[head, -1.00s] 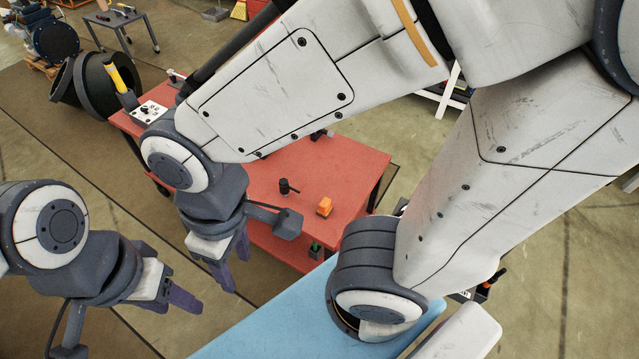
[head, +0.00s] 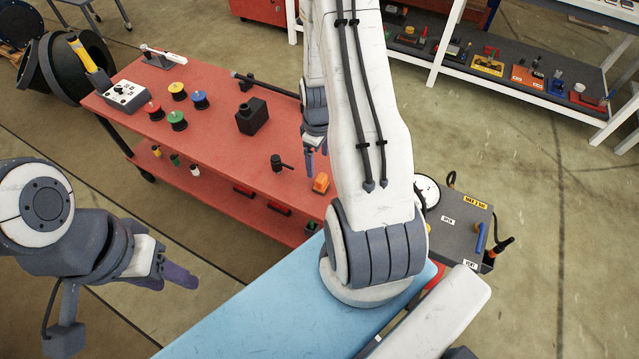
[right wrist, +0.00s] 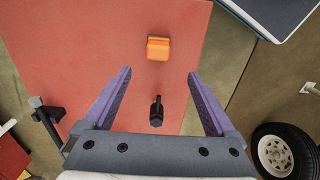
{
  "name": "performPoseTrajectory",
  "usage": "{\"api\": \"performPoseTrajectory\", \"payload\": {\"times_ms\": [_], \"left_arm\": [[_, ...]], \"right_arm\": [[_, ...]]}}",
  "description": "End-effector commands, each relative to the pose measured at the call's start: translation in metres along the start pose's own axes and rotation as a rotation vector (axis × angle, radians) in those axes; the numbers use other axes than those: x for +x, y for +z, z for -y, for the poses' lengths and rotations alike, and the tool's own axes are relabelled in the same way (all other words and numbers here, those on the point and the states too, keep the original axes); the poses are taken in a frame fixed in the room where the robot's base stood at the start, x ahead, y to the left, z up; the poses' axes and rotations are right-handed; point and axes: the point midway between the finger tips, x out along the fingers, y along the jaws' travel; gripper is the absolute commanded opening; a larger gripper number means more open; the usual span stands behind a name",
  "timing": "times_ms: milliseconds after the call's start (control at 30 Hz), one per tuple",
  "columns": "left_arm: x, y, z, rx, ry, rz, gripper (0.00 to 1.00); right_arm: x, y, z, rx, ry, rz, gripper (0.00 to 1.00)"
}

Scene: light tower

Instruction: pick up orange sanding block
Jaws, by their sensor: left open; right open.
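The orange sanding block (head: 321,183) lies on the red table near its front right edge. In the right wrist view the block (right wrist: 158,48) is ahead of the fingertips and between their lines, on the red top. My right gripper (head: 316,146) is partly hidden behind my right arm in the head view, with its fingers showing just behind the block. In the right wrist view the right gripper (right wrist: 159,74) is open and empty. My left gripper (head: 180,271) is open and empty at the lower left, away from the table.
A grey box (head: 462,228) stands to the right. A shelf rack (head: 500,75) is at the back.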

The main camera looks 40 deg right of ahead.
Motion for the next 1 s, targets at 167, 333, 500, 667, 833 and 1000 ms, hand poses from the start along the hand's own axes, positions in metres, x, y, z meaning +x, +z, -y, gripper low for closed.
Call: {"api": "performPoseTrajectory", "payload": {"times_ms": [167,333,500,667,833,1000], "left_arm": [[0.001,0.000,0.000,0.000,0.000,0.000,0.50],[0.002,0.000,0.000,0.000,0.000,0.000,0.50],[0.001,0.000,0.000,0.000,0.000,0.000,0.50],[-0.003,0.000,0.000,0.000,0.000,0.000,0.50],[-0.001,0.000,0.000,0.000,0.000,0.000,0.50],[-0.001,0.000,0.000,0.000,0.000,0.000,0.50]], "right_arm": [[0.030,0.008,-0.006,0.003,-0.004,0.004,0.91],[0.053,0.007,-0.005,0.002,-0.003,0.003,0.91],[0.064,0.006,-0.005,0.002,-0.002,0.002,0.91],[0.085,0.007,-0.004,0.003,-0.004,0.004,0.91],[0.108,0.007,-0.004,0.003,-0.002,0.003,0.91],[0.113,0.007,-0.004,0.003,-0.001,0.002,0.91]]}}
